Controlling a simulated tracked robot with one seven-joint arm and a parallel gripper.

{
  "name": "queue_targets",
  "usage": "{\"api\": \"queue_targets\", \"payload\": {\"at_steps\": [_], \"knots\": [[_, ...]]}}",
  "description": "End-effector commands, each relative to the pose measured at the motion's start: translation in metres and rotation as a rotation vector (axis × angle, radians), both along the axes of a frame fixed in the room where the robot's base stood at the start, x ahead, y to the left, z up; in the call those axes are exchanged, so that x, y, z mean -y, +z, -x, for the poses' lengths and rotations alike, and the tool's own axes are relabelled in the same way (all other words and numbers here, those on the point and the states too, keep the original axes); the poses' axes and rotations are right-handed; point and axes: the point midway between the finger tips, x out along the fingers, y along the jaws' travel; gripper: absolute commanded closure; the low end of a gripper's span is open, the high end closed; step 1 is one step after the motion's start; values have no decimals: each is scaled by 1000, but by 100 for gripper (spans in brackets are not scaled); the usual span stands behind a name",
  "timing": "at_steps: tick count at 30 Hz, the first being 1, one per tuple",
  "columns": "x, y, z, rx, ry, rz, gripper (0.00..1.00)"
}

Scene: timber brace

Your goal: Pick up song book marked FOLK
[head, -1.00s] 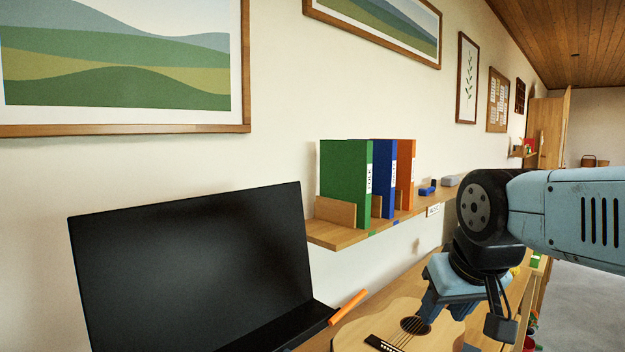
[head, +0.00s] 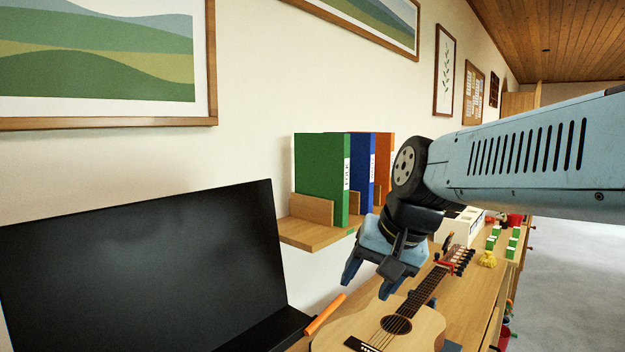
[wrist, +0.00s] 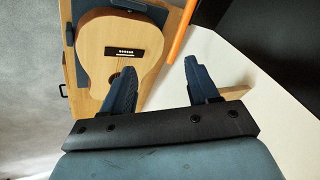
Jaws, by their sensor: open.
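The green song book marked FOLK (head: 322,178) stands upright on the wall shelf (head: 305,236), at the left end of a row of books. Its white label faces my side on the spine. My gripper (head: 367,280) is open and empty, in front of and below the shelf, to the right of the green book and apart from it. In the wrist view, my gripper's two fingers (wrist: 157,78) are spread with nothing between them. The book does not show in the wrist view.
A blue book (head: 362,165) and an orange book (head: 385,160) stand right of the green one. A wooden bookend (head: 311,210) is in front. Below lie a guitar (head: 420,325) and an orange stick (head: 325,314). A black screen (head: 140,270) stands at the left.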

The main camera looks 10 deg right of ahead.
Motion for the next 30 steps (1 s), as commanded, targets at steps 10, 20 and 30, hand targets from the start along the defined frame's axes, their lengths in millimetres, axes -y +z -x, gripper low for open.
{"api": "queue_targets", "payload": {"at_steps": [10, 20, 30], "knots": [[-7, 68, -92, -219, -647, -837, 40], [60, 157, -184, -433, -1037, -1623, 40], [111, 198, -218, -539, -1106, -1984, 40]]}}
